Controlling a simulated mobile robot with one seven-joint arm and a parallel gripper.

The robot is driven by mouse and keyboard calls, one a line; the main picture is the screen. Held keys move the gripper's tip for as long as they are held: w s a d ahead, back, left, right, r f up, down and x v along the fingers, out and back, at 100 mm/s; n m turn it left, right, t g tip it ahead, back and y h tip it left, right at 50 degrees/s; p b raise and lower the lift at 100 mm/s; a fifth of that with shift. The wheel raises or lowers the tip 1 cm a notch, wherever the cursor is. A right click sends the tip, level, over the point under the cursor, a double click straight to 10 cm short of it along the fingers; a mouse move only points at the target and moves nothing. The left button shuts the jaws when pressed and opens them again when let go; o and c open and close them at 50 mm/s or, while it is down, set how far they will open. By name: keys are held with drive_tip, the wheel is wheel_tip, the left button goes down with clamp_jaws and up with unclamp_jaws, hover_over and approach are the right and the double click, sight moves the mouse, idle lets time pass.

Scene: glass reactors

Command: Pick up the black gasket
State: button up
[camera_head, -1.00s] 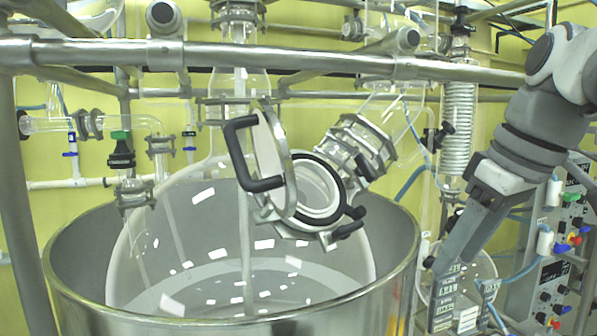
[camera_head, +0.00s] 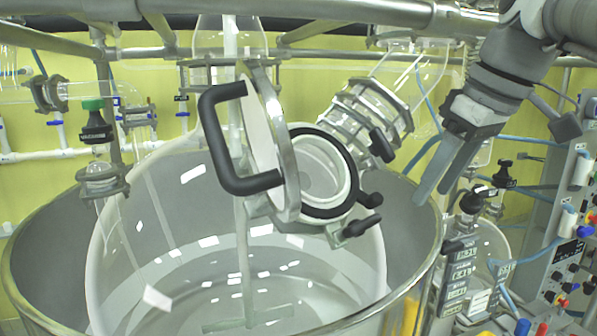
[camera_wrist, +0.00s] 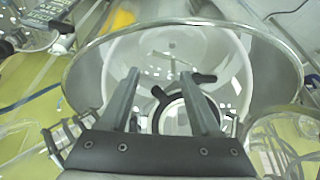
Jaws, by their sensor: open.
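The black gasket (camera_head: 341,147) is a dark ring seated around the open round port of the glass reactor (camera_head: 140,240). The hinged lid (camera_head: 285,150) with its black handle (camera_head: 212,150) stands open to the left of the port. My gripper (camera_head: 433,192) is to the right of the gasket, apart from it, over the vessel's right rim. Its two fingers are open and empty. In the wrist view my gripper (camera_wrist: 160,75) has its fingers spread, with a dark curved part of the gasket (camera_wrist: 163,99) between and below them in the picture; one finger hides part of the port.
A metal vessel rim (camera_head: 433,250) surrounds the reactor. A clamped glass neck (camera_head: 368,115) rises behind the port, and black clamp knobs (camera_head: 371,200) stick out beside it. A metal bar (camera_head: 330,10) crosses above. Bottles and a control panel (camera_head: 570,260) are at the right.

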drive_tip(key=p, duration=0.1)
hover_over(378, 196)
drive_tip(key=s+d, duration=0.2)
drive_tip(key=s, duration=0.1)
drive_tip(key=x, duration=0.3)
drive_tip(key=w+x, duration=0.1)
drive_tip(key=x, duration=0.1)
drive_tip(key=shift+w+a, duration=0.1)
drive_tip(key=shift+a, duration=0.25)
clamp_jaws()
